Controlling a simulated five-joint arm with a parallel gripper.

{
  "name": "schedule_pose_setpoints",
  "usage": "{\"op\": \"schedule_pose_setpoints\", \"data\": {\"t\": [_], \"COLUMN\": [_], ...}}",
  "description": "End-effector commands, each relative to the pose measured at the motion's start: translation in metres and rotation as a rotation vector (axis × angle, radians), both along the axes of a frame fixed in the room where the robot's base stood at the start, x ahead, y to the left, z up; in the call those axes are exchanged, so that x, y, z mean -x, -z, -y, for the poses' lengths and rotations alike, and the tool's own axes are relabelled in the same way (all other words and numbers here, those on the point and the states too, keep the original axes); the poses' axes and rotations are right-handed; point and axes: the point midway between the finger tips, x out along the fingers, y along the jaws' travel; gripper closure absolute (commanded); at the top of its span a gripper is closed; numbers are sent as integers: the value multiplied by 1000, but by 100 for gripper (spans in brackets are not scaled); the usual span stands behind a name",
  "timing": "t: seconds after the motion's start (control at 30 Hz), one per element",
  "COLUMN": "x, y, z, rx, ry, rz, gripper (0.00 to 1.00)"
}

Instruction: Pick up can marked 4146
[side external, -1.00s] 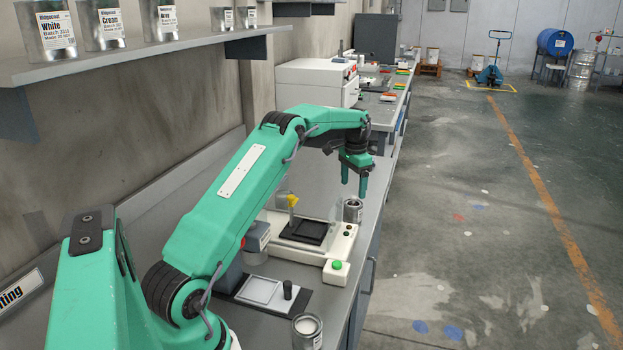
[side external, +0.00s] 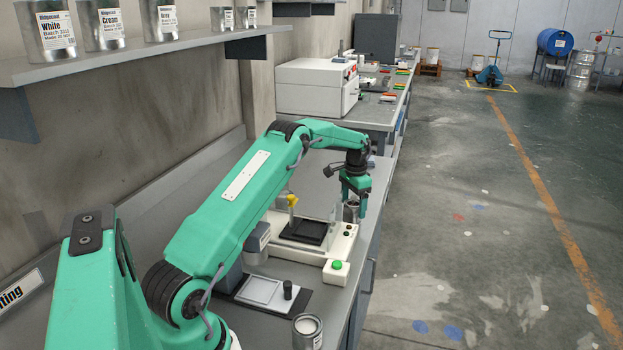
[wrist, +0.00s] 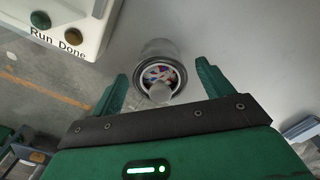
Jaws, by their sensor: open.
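A small metal can (side external: 351,213) stands on the bench beside the white machine, partly hidden by my fingers in the side view. In the wrist view this can (wrist: 158,48) is seen from above, with multicoloured bits and a pale rounded piece at its mouth. No number can be read on it. My gripper (side external: 353,203) is open, with one finger on either side of the can. In the wrist view the fingers of my gripper (wrist: 162,74) are apart with a gap at each side of the can. Another open can (side external: 307,333) stands at the bench's near edge, its label unreadable.
The white machine (side external: 341,245) with a clear panel is close left of the can. A green-button box (side external: 336,272) and a pale plate (side external: 260,290) lie nearer. Labelled cans stand on the wall shelf (side external: 150,52). The bench edge drops to the floor at right.

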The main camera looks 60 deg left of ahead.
Motion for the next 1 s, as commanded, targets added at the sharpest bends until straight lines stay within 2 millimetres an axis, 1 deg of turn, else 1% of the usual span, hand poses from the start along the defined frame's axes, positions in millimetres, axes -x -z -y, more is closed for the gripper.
{"op": "schedule_pose_setpoints", "data": {"t": [0.1, 0.53, 0.57, 0.6, 0.67, 0.7, 0.77, 0.8, 1.0], "x": [0, 0, 0, 0, 0, 0, 0, 0, 0], "y": [3, 3, 3, 2, 2, 2, 2, 2, 2], "z": [0, 0, 0, 0, 0, 0, 0, 0, 0], "rx": [0, 0, 0, 0, 0, 0, 0, 0, -1], "ry": [0, 0, 0, 0, 0, 0, 0, 0, 0], "rz": [0, 0, 0, 0, 0, 0, 0, 0, 1], "gripper": [21, 21, 25, 32, 44, 52, 64, 72, 72]}}
